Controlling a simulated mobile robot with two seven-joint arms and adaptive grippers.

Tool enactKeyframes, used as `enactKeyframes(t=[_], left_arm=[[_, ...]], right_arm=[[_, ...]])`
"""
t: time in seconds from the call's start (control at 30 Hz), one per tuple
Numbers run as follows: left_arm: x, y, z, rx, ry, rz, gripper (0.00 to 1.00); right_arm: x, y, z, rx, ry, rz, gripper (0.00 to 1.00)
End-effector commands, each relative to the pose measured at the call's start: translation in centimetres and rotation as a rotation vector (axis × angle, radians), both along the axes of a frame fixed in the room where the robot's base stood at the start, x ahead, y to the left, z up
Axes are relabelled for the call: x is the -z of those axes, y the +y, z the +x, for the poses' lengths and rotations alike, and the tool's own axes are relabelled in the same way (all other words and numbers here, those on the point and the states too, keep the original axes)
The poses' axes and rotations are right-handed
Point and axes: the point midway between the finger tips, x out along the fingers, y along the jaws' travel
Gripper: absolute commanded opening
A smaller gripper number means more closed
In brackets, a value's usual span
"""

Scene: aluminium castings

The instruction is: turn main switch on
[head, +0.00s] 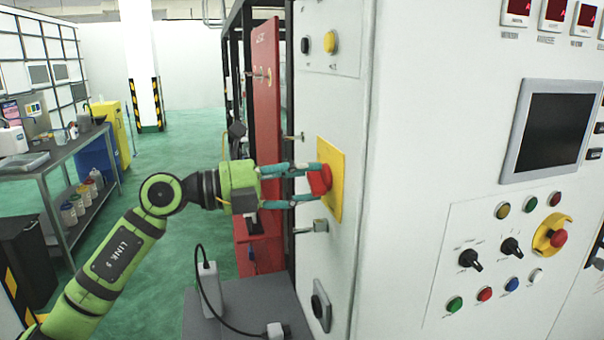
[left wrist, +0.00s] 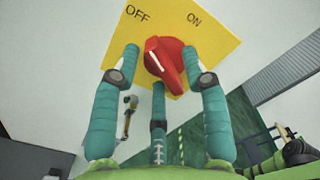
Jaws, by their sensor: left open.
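The main switch is a red rotary knob (head: 320,180) on a yellow plate (head: 336,168), on the narrow side of the white cabinet. In the left wrist view the knob (left wrist: 167,62) has a white mark pointing up-left, toward "OFF" on the plate (left wrist: 205,40); "ON" is to the right. My left gripper (head: 308,184) is open, with its teal fingers spread around the knob. One finger is at the left, one at the right and one below. I cannot tell whether any finger touches it. My right gripper is not in view.
The cabinet front (head: 420,120) carries a dark screen (head: 551,130), several buttons and a red emergency stop (head: 558,237). A metal latch (head: 312,227) sticks out below the plate. A red panel (head: 265,120) stands behind my gripper. A grey workbench (head: 60,155) stands at left.

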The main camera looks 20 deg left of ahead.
Motion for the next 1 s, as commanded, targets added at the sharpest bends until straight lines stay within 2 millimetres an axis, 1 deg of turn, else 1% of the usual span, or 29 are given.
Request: enactKeyframes(t=[0.13, 0.17, 0.2, 0.27, 0.3, 0.67, 0.87, 1.0], left_arm=[[0.0, 0.0, 0.0, 0.001, 0.000, -0.001, 0.45], [0.0, 0.0, 0.0, 0.001, 0.000, -0.001, 0.41], [0.0, 0.0, 0.0, 0.001, 0.000, -0.001, 0.25], [0.0, 0.0, 0.0, 0.000, 0.000, -0.001, 0.01], [0.0, 0.0, 0.0, 0.000, 0.000, -0.001, 0.00], [0.1, 0.0, 0.0, 0.000, -0.020, 0.012, 0.00], [0.1, 0.1, 0.0, -0.001, -0.095, 0.061, 0.00], [0.1, 0.1, 0.0, -0.001, -0.184, 0.119, 0.00]], right_arm=[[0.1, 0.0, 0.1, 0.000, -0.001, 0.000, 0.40], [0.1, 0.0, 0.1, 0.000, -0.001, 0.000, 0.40], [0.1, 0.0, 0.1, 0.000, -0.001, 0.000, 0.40], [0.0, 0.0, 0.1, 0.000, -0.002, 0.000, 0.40], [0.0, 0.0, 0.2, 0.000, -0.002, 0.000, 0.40], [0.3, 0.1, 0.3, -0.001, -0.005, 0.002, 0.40], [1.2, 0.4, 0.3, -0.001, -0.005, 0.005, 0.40], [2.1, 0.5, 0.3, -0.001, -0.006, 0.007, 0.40]])
